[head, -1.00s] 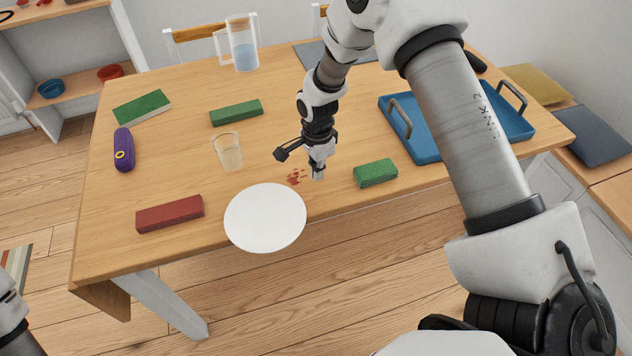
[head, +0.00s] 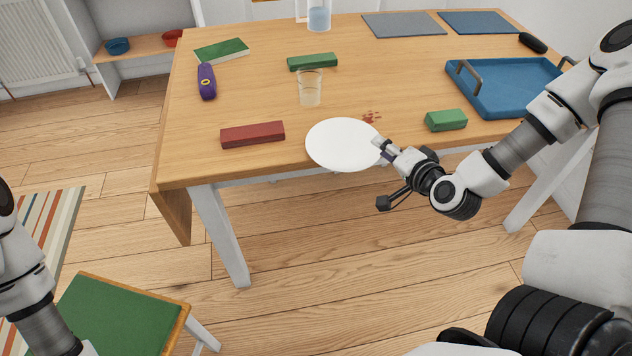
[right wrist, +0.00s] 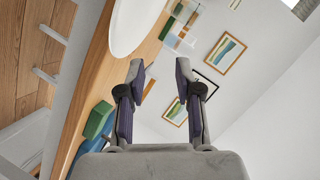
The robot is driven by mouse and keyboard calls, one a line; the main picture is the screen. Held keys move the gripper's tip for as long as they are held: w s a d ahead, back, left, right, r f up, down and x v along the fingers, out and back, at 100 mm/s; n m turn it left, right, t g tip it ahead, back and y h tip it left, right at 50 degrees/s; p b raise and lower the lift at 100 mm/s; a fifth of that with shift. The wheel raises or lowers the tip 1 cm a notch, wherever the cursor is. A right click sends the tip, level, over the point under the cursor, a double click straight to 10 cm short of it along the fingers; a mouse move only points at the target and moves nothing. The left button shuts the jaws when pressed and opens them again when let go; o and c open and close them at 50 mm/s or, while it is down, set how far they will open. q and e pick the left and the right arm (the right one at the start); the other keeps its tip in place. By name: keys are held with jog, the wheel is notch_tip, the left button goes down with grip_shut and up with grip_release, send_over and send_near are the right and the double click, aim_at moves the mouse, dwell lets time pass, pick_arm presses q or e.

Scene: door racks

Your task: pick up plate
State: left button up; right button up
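The white plate (head: 343,144) lies on the table's front edge, partly overhanging it, in the head view. It also shows at the top of the right wrist view (right wrist: 132,22). My right gripper (head: 384,148) is at the plate's right rim, coming in from the right. In the right wrist view my right gripper (right wrist: 159,72) is open, with a clear gap and nothing gripped between its fingers. The plate is ahead of the fingertips there; I cannot tell whether they touch it. Part of my left arm shows at the left, but its gripper is out of view.
The wooden table (head: 240,95) holds a red block (head: 252,134), a glass (head: 310,88), a green block (head: 446,120) and a blue tray (head: 505,90). A red stain (head: 371,117) is behind the plate. A green-seated chair (head: 120,312) stands at front left.

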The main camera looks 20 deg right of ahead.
aim_at(371, 150)
notch_tip(371, 150, down, 3)
jog(key=s+m+b, duration=0.1)
jog(key=s+m, duration=0.1)
jog(key=s, duration=0.1)
jog(key=shift+h, duration=0.4)
jog(key=w+f+b, duration=0.1)
jog(key=w, duration=0.1)
jog(key=w+d+f+b, duration=0.1)
jog(key=w+f, duration=0.1)
jog(key=w, duration=0.1)
jog(key=w+d+f+b, duration=0.1)
jog(key=w, duration=0.2)
jog(key=shift+d+f, duration=0.25)
jog(key=shift+f, duration=0.15)
jog(key=shift+s+r, duration=0.1)
jog(key=shift+r, duration=0.05)
jog(key=shift+c, duration=1)
pick_arm(q)
notch_tip(371, 150, down, 5)
jog(key=shift+s+a+f, duration=0.1)
jog(key=shift+a+f, duration=0.05)
jog(key=shift+f, duration=0.05)
pick_arm(e)
grip_shut()
